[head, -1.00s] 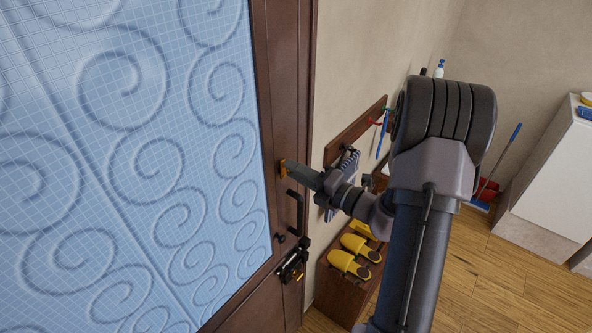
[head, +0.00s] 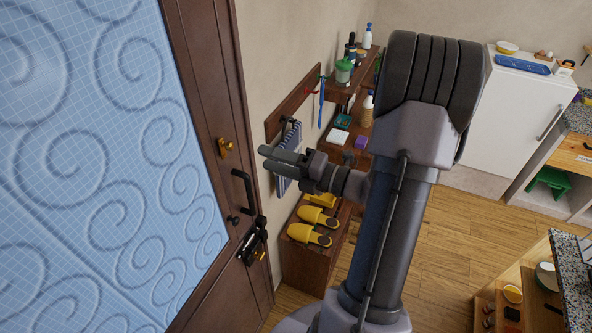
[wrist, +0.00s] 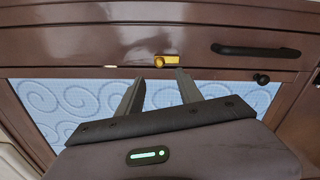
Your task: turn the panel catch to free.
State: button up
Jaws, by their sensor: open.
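The panel catch is a small brass-yellow fitting (head: 225,147) on the brown frame of the door. In the wrist view the catch (wrist: 172,62) lies just beyond the fingertips, with its bar running toward the right of that picture. Whether it stands at free is not clear. My gripper (head: 266,154) is to the right of the catch in the head view, apart from it. In the wrist view my gripper (wrist: 158,84) has its two fingers spread with nothing between them.
A black pull handle (head: 244,191), a dark knob (head: 233,220) and a black latch (head: 254,243) sit lower on the door. A striped cloth (head: 289,158) hangs behind my gripper. Yellow slippers (head: 309,235) lie on a low shelf. Open floor lies to the right.

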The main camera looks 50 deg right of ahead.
jog(key=v, duration=0.7)
jog(key=shift+s+b, duration=0.3)
jog(key=shift+b, duration=0.15)
jog(key=shift+d+r, duration=0.1)
jog(key=s+a+f+n+g+y+b, duration=0.1)
jog(key=a+f+n+g+y+b, duration=0.3)
jog(key=a+f+n+g+b, duration=1.2)
jog(key=s+a+f+n+t+h+b, duration=0.2)
jog(key=a+f+n+b, duration=0.4)
jog(key=n, duration=0.7)
jog(key=s+a+f+n+t+h+b, duration=0.2)
jog(key=a+f+n+h+b, duration=0.4)
jog(key=f+n+b, duration=0.4)
jog(key=s+n+b, duration=0.1)
jog(key=n+b, duration=0.3)
jog(key=shift+s+t+b, duration=0.4)
